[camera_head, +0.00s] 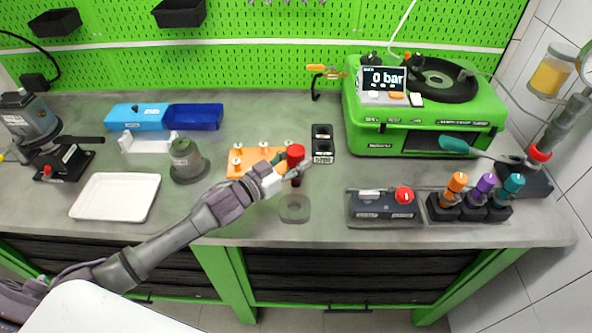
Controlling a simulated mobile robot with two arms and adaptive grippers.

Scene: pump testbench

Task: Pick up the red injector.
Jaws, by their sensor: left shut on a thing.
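The red injector (295,154) has a bright red cap and a dark lower body. It is upright near the middle of the workbench, in front of the orange tray. My left gripper (285,177) reaches in from the left and is shut on the red injector below its cap. The fingers partly hide the injector's body. A dark round patch (294,208) lies on the bench just in front of it. I cannot tell how far the injector's lower end is from the bench. My right gripper is not in view.
Orange, purple and teal injectors stand in a black holder (468,208) at right. Beside it is a control box (385,206) with a red button. The green pump tester (425,135) stands behind. A small black two-slot block (322,143) is nearby. A white tray (115,195) lies left.

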